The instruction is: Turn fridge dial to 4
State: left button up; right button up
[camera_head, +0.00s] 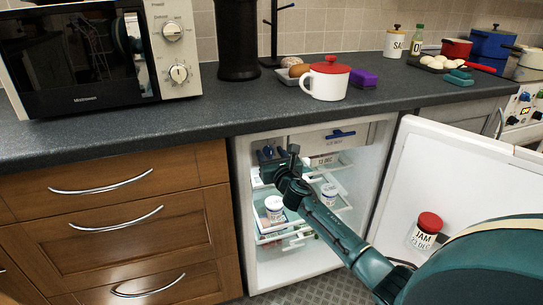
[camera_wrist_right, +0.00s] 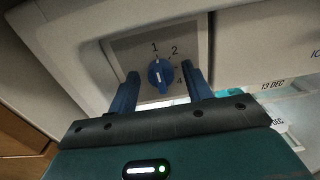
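The fridge (camera_head: 246,215) stands open under the worktop, with its door (camera_head: 440,165) swung out to the right. The blue round dial (camera_wrist_right: 161,75) is on a grey panel inside the fridge, with the figures 1, 2 and 4 readable around it. A pale mark runs across the dial; I cannot tell exactly which figure it points to. My right gripper (camera_head: 280,154) reaches into the upper left of the fridge. In the right wrist view its two blue fingers (camera_wrist_right: 163,88) are open, one on each side of the dial, with gaps between. The head view does not show the dial clearly. My left gripper is not in view.
Fridge shelves hold jars, such as a white jar (camera_head: 274,208), below my right gripper. A red-lidded jam jar (camera_head: 426,230) sits at the door. Wooden drawers (camera_head: 110,235) flank the fridge on the left. The worktop above bears a microwave (camera_head: 85,55) and a red-lidded white pot (camera_head: 327,80).

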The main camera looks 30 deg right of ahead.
jog(key=c, duration=0.9)
